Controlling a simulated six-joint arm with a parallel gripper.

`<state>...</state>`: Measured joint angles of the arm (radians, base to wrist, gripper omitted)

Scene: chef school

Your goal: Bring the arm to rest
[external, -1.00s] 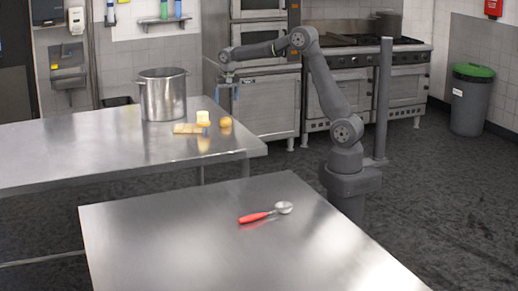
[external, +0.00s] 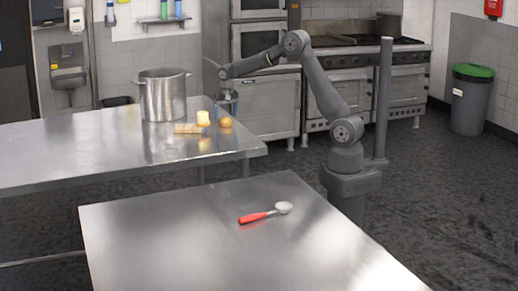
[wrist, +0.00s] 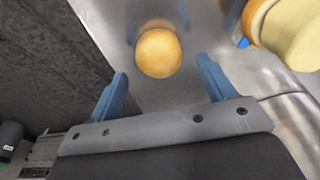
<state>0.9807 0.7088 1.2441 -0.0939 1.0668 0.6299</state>
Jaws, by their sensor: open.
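My gripper (external: 228,101) is open and empty, above the right end of the far steel table (external: 90,160). In the wrist view, my gripper (wrist: 162,72) shows two blue fingers spread apart. A round yellow-orange item (external: 225,122) lies below them on the table. In the wrist view the round item (wrist: 159,53) appears between and just beyond the fingertips, apart from both. My arm reaches left from its base, bent at the elbow.
A red-handled scoop (external: 266,214) lies on the near table (external: 180,255). An oven (external: 265,103) stands behind my arm.

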